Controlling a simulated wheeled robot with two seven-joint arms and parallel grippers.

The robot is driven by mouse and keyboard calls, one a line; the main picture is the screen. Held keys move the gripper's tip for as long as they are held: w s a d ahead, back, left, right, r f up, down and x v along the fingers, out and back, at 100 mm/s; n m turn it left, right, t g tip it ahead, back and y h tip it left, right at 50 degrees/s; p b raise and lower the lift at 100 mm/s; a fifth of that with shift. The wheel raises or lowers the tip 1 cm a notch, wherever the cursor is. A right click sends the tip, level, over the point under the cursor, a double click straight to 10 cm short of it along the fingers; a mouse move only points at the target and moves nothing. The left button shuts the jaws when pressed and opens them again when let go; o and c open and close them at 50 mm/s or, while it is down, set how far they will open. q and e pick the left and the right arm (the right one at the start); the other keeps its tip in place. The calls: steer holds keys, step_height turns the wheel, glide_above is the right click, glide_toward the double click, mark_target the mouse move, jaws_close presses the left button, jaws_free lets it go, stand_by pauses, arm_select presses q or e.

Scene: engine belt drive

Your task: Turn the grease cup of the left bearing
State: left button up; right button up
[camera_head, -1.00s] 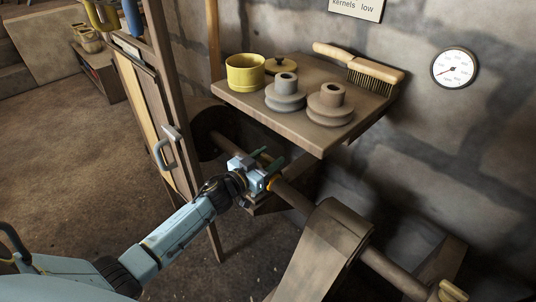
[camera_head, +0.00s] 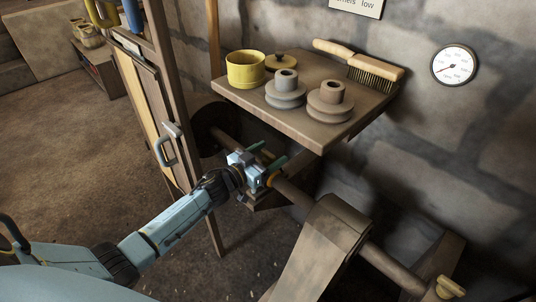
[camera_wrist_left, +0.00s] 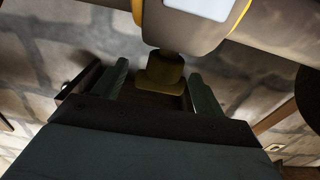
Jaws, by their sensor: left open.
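The left bearing's brass-yellow grease cup (camera_wrist_left: 162,72) shows in the left wrist view, below the rounded bearing housing (camera_wrist_left: 190,22) with its yellow edges. My left gripper (camera_wrist_left: 162,88) is open. Its two dark green fingers stand on either side of the cup in that view, with a gap on each side. I cannot tell how deep the cup sits between them. In the head view my left gripper (camera_head: 267,157) is at the shaft (camera_head: 292,196) under the shelf, and it hides most of the left bearing. My right gripper is not in view.
The wooden shelf (camera_head: 305,131) above holds a yellow pot (camera_head: 245,70), two pulleys (camera_head: 329,103) and a brush (camera_head: 360,67). A wide belt (camera_head: 318,250) crosses the shaft at right. Another brass-yellow cup (camera_head: 449,288) is at lower right. A cabinet (camera_head: 150,115) stands left.

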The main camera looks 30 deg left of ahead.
arm_select(q)
steer(key=shift+s, duration=0.25)
steer(key=p+v, duration=0.3)
steer(key=v, duration=1)
steer(key=shift+p, duration=0.3)
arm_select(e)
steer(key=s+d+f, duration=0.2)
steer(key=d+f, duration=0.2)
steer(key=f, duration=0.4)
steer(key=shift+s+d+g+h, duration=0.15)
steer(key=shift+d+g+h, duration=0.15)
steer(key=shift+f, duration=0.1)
